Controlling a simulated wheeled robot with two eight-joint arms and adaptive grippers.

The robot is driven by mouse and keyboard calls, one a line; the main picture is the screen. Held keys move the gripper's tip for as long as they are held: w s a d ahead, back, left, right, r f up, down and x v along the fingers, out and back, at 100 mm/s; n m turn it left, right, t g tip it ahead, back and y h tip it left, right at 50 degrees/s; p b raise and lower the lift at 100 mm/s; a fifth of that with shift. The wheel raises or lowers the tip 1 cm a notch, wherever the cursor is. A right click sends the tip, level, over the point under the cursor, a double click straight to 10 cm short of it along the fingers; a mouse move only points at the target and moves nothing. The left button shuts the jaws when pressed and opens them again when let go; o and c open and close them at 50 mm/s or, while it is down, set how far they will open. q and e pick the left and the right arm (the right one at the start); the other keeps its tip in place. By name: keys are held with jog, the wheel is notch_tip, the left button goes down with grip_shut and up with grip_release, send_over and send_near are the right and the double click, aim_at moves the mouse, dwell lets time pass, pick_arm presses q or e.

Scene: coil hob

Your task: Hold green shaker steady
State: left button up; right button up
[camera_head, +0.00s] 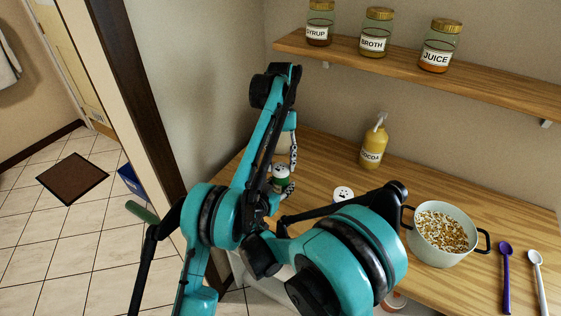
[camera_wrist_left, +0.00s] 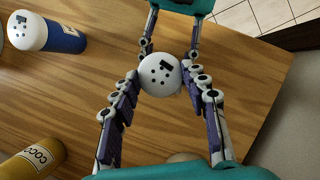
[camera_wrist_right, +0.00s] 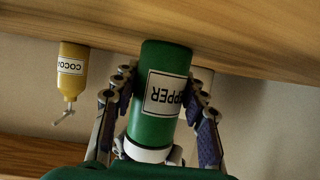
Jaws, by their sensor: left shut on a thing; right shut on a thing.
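The green shaker (camera_head: 282,181) with a white holed cap stands upright on the wooden counter, partly hidden by my arms. My left gripper (camera_head: 289,166) reaches it from behind and above. In the left wrist view the white cap (camera_wrist_left: 160,74) sits between its fingers. My right gripper (camera_head: 272,198) comes from the front and is mostly hidden in the head view. In the right wrist view, which is upside down, the green body (camera_wrist_right: 158,90) with a PEPPER label is between the right fingers. Both grippers are shut on the shaker.
A blue shaker with a white cap (camera_head: 343,194) stands close to its right, partly behind my arm. A yellow COCOA bottle (camera_head: 373,147) stands by the wall. A pot (camera_head: 441,254) and two spoons are at the right. A shelf (camera_head: 490,80) with jars hangs above.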

aim_at(281, 167)
dwell(0.4)
pick_arm(q)
jog(key=o, duration=1.2)
jog(key=shift+c, duration=0.2)
jog(key=shift+r+n, duration=0.4)
jog(key=shift+n, duration=0.1)
notch_tip(281, 167, up, 11)
jog(key=n+t, duration=0.4)
jog(key=n, duration=1.3)
jog(key=f, duration=1.2)
jog(key=shift+s, duration=0.4)
